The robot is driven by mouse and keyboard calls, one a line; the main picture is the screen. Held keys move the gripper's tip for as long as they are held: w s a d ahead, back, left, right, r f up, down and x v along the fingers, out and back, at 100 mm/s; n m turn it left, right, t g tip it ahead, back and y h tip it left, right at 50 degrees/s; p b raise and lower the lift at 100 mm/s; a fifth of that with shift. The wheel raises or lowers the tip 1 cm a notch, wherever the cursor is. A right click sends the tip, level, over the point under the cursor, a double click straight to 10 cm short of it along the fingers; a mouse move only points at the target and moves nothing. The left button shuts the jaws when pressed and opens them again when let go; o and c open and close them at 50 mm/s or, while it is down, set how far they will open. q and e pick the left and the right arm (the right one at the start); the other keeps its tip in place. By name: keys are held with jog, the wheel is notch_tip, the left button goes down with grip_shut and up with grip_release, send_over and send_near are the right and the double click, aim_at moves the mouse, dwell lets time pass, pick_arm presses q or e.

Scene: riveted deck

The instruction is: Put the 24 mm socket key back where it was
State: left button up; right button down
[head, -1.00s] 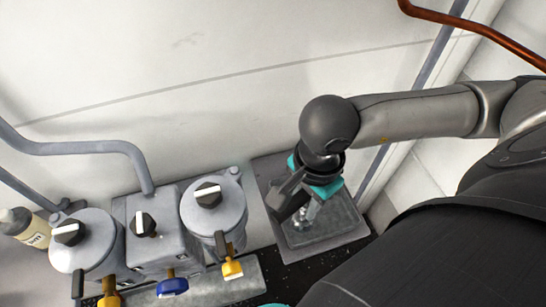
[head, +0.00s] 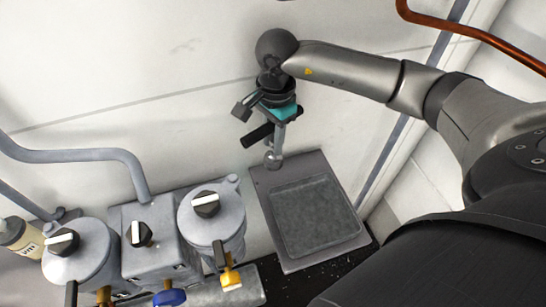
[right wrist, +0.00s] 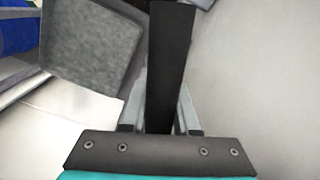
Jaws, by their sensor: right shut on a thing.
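My right gripper (head: 279,132) is shut on the socket key, whose black handle (head: 257,136) sticks out to the left of the fingers. A rounded grey end (head: 273,160) shows just below the fingers; I cannot tell whether it is the key's socket. In the right wrist view the black handle (right wrist: 168,65) runs up from between the two grey fingers. The gripper is in front of the white wall, above the back left corner of a grey tray (head: 283,250) with an empty-looking speckled floor. No size marking is legible. My left gripper is not in view.
Grey valve housings with black-and-white knobs (head: 206,204) stand left of the tray, with yellow and blue handles (head: 231,279) at their front. A bottle (head: 20,238) is at the far left. A copper pipe (head: 470,28) runs at the upper right.

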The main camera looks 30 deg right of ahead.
aim_at(273, 159)
notch_tip(273, 159, down, 7)
jog(key=shift+r, duration=0.1)
jog(key=c, duration=0.7)
grip_release()
jog(key=shift+o, duration=0.2)
jog(key=r, duration=1.2)
jog(key=shift+d, duration=0.2)
jog(key=shift+s+f, duration=0.1)
